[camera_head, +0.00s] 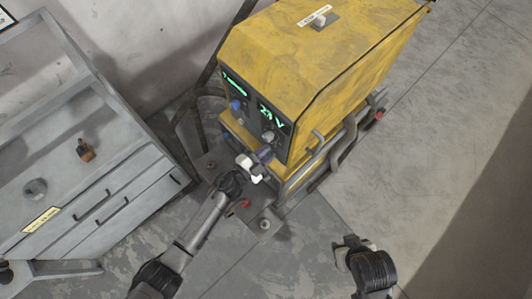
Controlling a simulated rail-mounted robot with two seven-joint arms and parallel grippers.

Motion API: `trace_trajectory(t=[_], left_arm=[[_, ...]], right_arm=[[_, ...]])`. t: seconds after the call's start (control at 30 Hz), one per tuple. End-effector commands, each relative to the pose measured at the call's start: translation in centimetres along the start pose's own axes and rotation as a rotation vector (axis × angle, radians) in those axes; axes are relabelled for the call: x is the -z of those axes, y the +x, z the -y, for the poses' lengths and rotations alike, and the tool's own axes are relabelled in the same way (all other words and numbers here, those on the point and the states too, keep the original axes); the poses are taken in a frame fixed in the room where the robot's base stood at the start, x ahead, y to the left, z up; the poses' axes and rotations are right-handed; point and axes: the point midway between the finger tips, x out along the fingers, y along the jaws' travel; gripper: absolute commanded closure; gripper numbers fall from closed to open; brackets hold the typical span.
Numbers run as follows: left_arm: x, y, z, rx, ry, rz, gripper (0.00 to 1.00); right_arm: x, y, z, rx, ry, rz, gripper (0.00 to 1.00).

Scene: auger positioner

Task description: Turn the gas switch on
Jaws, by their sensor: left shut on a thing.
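The yellow machine (290,60) stands at the upper middle. Its dark front panel (240,103) has green glowing displays, a blue knob (236,105) and a grey knob (268,136). My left gripper (252,167) is at the lower front of the panel, shut on a small dark purplish part (264,153). I cannot tell whether this part is the gas switch; the fingers hide some of it. My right gripper (352,247) is at the lower right, away from the machine; its fingers are too unclear to tell open from shut.
A grey drawer cabinet (85,150) stands at the left, with a small orange-brown object (86,150) on it. Bent grey pipes (345,140) run along the machine's right side. A labelled white switch (320,18) is on the machine's top. The floor at the right is clear.

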Motion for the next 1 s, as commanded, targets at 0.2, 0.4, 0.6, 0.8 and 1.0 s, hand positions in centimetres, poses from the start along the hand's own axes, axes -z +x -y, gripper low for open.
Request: trace_trajectory(t=[0.2, 0.4, 0.6, 0.8, 1.0], left_arm=[[-0.1, 0.0, -0.2, 0.000, 0.207, -0.001, 1.00], [-0.2, 0.0, -0.2, 0.000, 0.391, -0.001, 1.00], [-0.1, 0.0, -0.2, 0.001, 0.547, 0.000, 1.00], [-0.1, 0.0, -0.2, 0.000, 0.663, -0.001, 1.00], [-0.1, 0.0, -0.2, 0.000, 0.735, -0.001, 1.00]], right_arm=[[-0.3, 0.9, 0.0, 0.000, -0.001, 0.000, 0.54], [-0.5, 1.6, 0.1, 0.001, 0.002, 0.000, 0.54], [-0.6, 2.2, 0.3, 0.005, 0.006, -0.001, 0.54], [-0.8, 2.6, 0.4, 0.007, 0.009, -0.002, 0.54], [-0.8, 2.9, 0.4, 0.007, 0.009, -0.002, 0.54]])
